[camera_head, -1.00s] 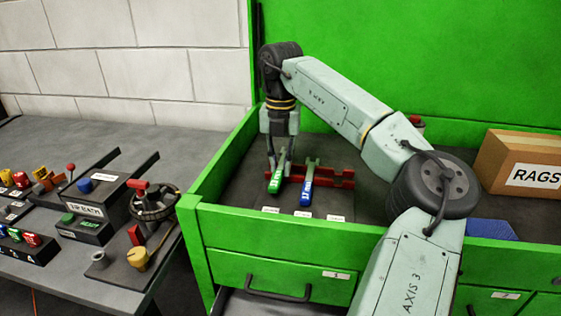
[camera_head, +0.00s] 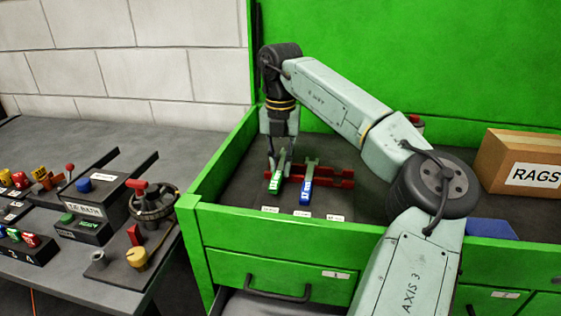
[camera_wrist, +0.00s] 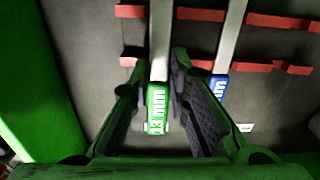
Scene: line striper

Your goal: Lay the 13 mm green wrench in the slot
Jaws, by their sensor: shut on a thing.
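The green wrench, marked 13 mm, has a green handle (camera_head: 276,180) and a grey shaft; its handle also shows in the wrist view (camera_wrist: 157,108). My gripper (camera_head: 272,158) is shut on it, with a dark finger on each side in the wrist view (camera_wrist: 161,68). The red slotted rack (camera_head: 331,176) lies in the drawer and shows as two rows of red blocks in the wrist view (camera_wrist: 200,64). The green wrench's shaft lines up with the left gap between the blocks. I cannot tell whether it rests on the bottom or is slightly raised.
A blue-handled wrench (camera_head: 306,190) lies in the gap to the right, close to my right finger. The green drawer wall (camera_wrist: 28,90) is on the left. White labels (camera_head: 303,214) line the drawer front. A rags box (camera_head: 520,163) stands at the right.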

